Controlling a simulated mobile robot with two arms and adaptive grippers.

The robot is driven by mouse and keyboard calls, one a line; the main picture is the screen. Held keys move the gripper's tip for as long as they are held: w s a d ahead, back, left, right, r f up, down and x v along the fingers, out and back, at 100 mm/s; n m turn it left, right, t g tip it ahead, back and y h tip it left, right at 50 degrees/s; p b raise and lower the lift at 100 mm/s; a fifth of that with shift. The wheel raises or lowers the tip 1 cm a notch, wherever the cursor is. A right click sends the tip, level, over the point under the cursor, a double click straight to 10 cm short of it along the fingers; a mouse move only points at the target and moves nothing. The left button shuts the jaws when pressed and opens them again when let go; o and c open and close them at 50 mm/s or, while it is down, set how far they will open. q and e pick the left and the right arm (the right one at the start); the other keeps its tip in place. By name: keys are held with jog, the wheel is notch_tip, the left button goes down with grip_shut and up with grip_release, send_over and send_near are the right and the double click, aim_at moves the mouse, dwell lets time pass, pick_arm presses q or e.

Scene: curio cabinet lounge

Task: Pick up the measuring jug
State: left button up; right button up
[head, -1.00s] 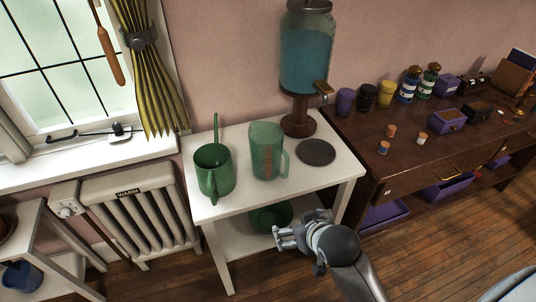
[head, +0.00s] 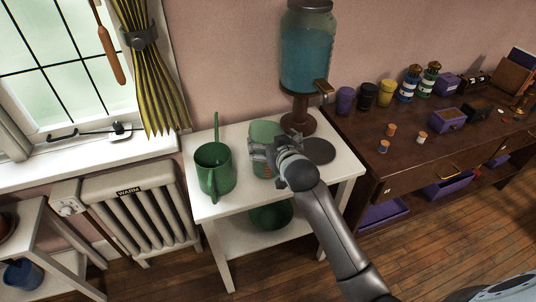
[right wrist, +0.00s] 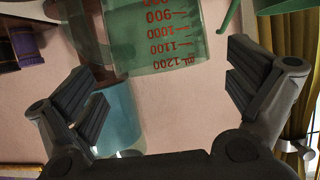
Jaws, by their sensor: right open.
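The green measuring jug (head: 264,131) stands on the white side table (head: 222,212), partly hidden behind my right gripper in the head view. In the right wrist view the translucent jug (right wrist: 155,35) shows upside down with red markings up to 1200 ml. My right gripper (head: 259,151) is open, and its fingers show on both sides in the right wrist view (right wrist: 165,90). The jug appears ahead of and between the open fingers, with no clear contact visible. My left gripper is not in view.
A green watering can (head: 214,172) stands just left of the jug. A dark round mat (head: 319,150) lies to the right, and a blue drink dispenser (head: 307,60) stands behind. A green bowl (head: 271,216) sits on the lower shelf. A dark cabinet (head: 440,155) holds small jars.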

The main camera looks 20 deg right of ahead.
jog(key=shift+p+x, duration=0.6)
jog(key=shift+x, duration=2.05)
jog(key=shift+r, duration=0.1)
jog(key=c, duration=1.5)
jog(key=shift+c, duration=0.2)
